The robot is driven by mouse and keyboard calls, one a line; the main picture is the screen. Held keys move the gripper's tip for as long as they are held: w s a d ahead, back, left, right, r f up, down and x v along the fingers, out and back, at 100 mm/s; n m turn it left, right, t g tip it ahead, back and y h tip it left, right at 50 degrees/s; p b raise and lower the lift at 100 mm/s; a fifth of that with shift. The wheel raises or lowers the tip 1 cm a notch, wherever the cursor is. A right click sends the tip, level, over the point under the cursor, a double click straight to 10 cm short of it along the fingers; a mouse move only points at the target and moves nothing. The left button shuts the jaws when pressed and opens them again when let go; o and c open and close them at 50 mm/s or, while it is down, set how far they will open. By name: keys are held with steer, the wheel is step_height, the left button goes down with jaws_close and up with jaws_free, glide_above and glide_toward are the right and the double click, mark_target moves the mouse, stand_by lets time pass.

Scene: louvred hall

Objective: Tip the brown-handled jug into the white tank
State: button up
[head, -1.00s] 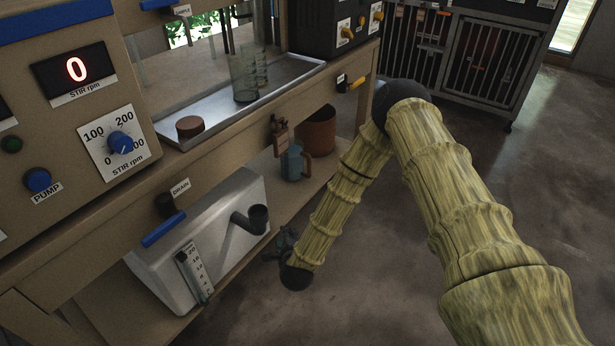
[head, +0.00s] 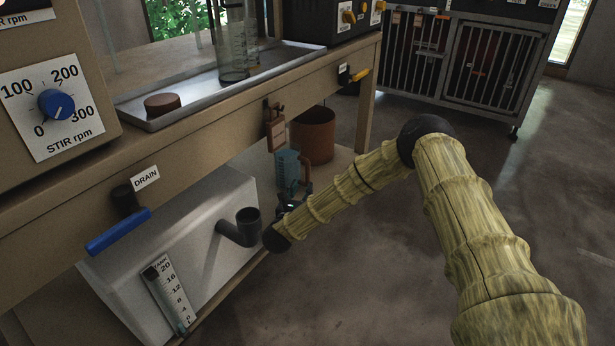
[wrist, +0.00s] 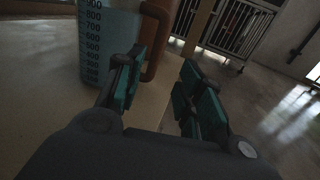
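The jug (head: 287,165) is blue, with volume marks, and stands upright on the lower shelf. Its brown handle (wrist: 157,42) shows in the wrist view, on the jug's right side. My gripper (head: 297,194) is low in front of the jug and partly hides it in the head view. In the wrist view my gripper (wrist: 163,66) is open, its teal fingers apart. The handle is ahead, nearer the left finger, which overlaps its lower part; I cannot tell whether they touch. The white tank (head: 190,225) stands left of the jug, with a dark elbow inlet (head: 246,222) and a level gauge (head: 169,293).
A brown pot (head: 313,136) stands behind the jug. The bench edge (head: 215,135) overhangs the shelf, with a blue-handled drain valve (head: 118,230) and hanging brown tools (head: 275,128). A barred cabinet (head: 465,70) is at the back. The floor at right is clear.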

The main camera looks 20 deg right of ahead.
mark_target(307, 166)
steer(key=shift+w+d, duration=0.15)
steer(key=shift+w, duration=0.4)
steer(key=shift+b+x, duration=1.6)
steer(key=shift+x, duration=2.7)
steer(key=shift+f, duration=0.1)
jaws_close()
steer(key=shift+w+r+p, duration=0.1)
steer(key=shift+r+p, duration=0.9)
steer(key=shift+r, duration=1.15)
